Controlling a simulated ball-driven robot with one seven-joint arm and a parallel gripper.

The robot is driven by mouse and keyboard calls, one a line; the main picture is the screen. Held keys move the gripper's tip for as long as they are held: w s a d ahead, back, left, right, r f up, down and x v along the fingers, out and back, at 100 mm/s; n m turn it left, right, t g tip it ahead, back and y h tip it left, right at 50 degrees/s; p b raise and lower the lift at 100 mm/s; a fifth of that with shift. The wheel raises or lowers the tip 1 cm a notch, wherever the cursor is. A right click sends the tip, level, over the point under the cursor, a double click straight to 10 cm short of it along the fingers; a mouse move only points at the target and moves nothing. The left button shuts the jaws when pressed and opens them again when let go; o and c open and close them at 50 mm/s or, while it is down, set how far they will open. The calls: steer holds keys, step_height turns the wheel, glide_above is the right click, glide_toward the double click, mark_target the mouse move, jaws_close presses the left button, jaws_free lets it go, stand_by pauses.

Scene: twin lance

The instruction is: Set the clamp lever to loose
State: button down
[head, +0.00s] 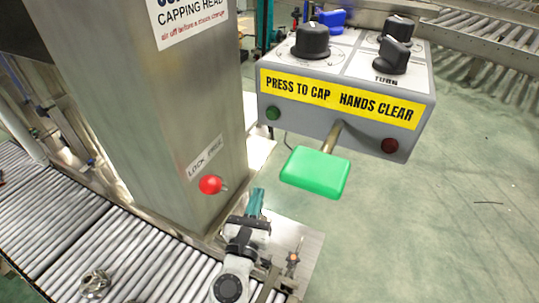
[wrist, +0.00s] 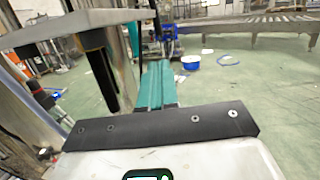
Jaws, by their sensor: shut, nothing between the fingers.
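A lever with a red ball knob (head: 210,185) sticks out low on the metal column. A white label above it is only partly legible, seeming to read "LOCK", so I cannot tell whether this is the clamp lever or which setting it is at. My gripper (head: 255,202) is right of the red knob and apart from it in the picture. Its teal fingers also show in the wrist view (wrist: 155,84), shut together with nothing between them. A red part (wrist: 39,94) is at the left of the wrist view; I cannot tell if it is the same knob.
A grey control box (head: 345,85) with black knobs and a yellow "PRESS TO CAP HANDS CLEAR" strip is at upper right. A green paddle (head: 315,172) juts out below it. The metal column (head: 150,110) stands at left. A roller conveyor (head: 75,230) runs along lower left. Green floor at right is open.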

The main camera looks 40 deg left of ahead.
steer(key=b, duration=0.4)
glide_toward(271, 133)
steer(key=w+a+f, duration=0.2)
steer(key=w+f, duration=0.1)
steer(key=w, duration=0.3)
steer(key=shift+a, duration=0.3)
steer(key=shift+f+b, duration=0.3)
steer(key=shift+b, duration=0.2)
